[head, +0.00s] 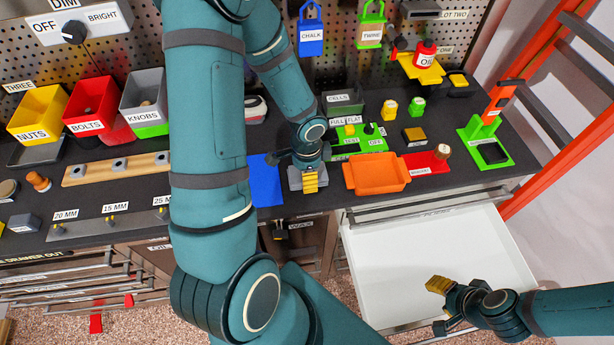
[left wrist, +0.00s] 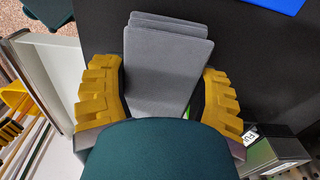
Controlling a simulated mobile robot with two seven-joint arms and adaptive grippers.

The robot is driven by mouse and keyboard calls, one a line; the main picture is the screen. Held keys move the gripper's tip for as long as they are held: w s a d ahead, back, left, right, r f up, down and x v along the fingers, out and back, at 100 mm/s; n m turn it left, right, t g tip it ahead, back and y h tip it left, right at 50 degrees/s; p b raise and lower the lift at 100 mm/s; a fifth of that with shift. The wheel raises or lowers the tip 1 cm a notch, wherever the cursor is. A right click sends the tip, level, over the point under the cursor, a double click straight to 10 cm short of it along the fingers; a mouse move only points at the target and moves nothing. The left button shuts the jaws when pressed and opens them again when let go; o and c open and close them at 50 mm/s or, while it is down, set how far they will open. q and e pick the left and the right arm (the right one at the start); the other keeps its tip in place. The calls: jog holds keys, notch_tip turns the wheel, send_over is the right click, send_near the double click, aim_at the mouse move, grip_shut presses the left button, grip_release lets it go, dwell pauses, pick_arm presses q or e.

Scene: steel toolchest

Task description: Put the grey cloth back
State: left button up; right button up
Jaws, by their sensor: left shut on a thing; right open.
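The grey cloth (left wrist: 165,70) is a folded, layered pad between the yellow fingers of my left gripper (left wrist: 160,100) in the left wrist view. In the head view, my left gripper (head: 310,180) points down at the black worktop near its front edge, and the grey cloth (head: 294,178) shows at its fingers. The gripper is shut on the cloth. I cannot tell whether the cloth touches the worktop. My right gripper (head: 439,306) is open and empty, over the front of the open white drawer (head: 425,250).
A blue mat (head: 267,186) lies just left of the grey cloth. An orange tray (head: 376,174) stands to the right, with a green labelled rack (head: 362,146) behind. Bins of nuts, bolts and knobs (head: 143,103) stand at the left. The open drawer is empty where visible.

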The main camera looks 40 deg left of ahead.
pick_arm(q)
jog(key=shift+w+f, duration=0.1)
jog(key=shift+f, duration=0.45)
jog(key=shift+f, duration=0.1)
jog(key=o, duration=1.3)
notch_tip(320, 180, up, 11)
jog(key=p, duration=0.2)
jog(key=shift+f+p, duration=0.15)
jog(key=shift+p, duration=0.15)
jog(key=shift+r, duration=0.8)
